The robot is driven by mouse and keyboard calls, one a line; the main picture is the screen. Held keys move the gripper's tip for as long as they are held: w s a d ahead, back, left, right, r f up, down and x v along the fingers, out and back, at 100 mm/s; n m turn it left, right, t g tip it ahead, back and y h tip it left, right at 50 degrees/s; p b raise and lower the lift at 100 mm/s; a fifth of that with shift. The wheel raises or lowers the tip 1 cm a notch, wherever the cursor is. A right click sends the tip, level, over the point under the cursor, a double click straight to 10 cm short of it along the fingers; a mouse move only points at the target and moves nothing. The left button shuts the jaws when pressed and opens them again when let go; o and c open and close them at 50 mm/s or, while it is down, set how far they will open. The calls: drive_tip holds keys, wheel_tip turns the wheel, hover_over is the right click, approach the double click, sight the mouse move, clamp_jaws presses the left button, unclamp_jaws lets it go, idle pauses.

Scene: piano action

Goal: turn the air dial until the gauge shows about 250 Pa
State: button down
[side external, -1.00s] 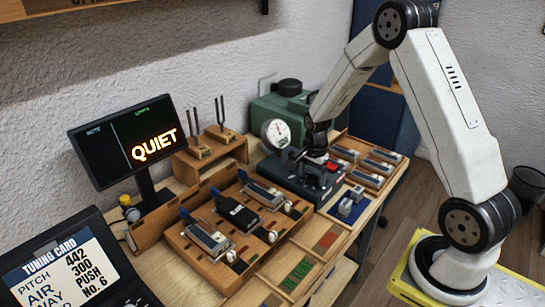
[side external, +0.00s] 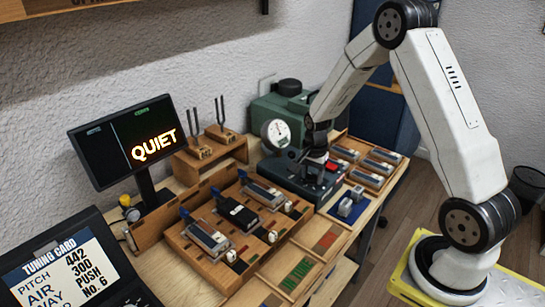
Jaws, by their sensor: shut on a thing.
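The round white gauge (side external: 276,134) stands upright at the back of the dark air unit (side external: 302,176). Its needle and numbers are too small to read as a pressure. My gripper (side external: 317,157) points down over the top of the dark unit, just right of the gauge, and is shut on the air dial, which is mostly hidden beneath the jaws. A red part (side external: 331,166) shows on the unit just right of my gripper. The tuning card (side external: 66,271) at the lower left reads pitch 442, and an air line that appears to read 300.
A monitor (side external: 126,141) shows "QUIET". Two tuning forks (side external: 219,120) stand on wooden blocks behind the wooden rack (side external: 190,254) of reed-like parts. A green machine (side external: 275,110) stands behind the gauge. A wooden tray (side external: 372,169) of metal bars lies to the right.

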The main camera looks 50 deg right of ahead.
sight(312, 174)
drive_tip(key=shift+n, duration=2.1)
drive_tip(key=shift+c, duration=0.6)
unclamp_jaws()
drive_tip(key=shift+r, duration=0.1)
drive_tip(key=shift+r, duration=3.85)
